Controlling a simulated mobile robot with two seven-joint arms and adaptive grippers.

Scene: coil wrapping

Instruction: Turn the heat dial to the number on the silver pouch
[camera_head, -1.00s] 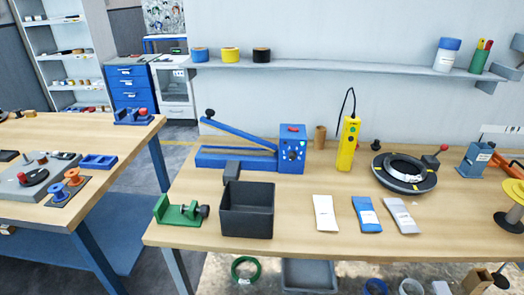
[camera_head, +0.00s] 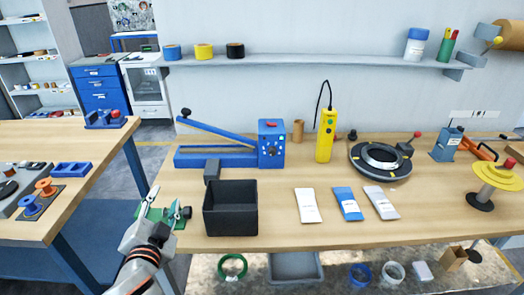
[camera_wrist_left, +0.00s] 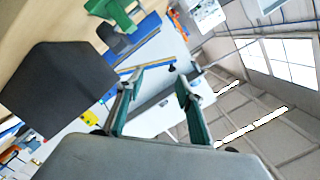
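The blue sealer (camera_head: 215,158) stands at the back of the bench, its long lever arm raised at the left. Its end box (camera_head: 271,140) has a red part on top and a small dial with white marks on its front; the setting is too small to read. The silver pouch (camera_head: 381,202) lies flat on the bench, right of a blue pouch (camera_head: 347,203) and a white pouch (camera_head: 308,205); its number is not readable. My left gripper (camera_head: 162,203) is open and empty, in front of the green clamp, left of and well apart from the dial. My right gripper is not in view.
A black bin (camera_head: 230,208) stands between my left gripper and the pouches. The green clamp (camera_head: 176,217) is partly hidden by my gripper. A yellow handheld device (camera_head: 325,137) stands right of the sealer, and a dark ring fixture (camera_head: 380,159) is farther right.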

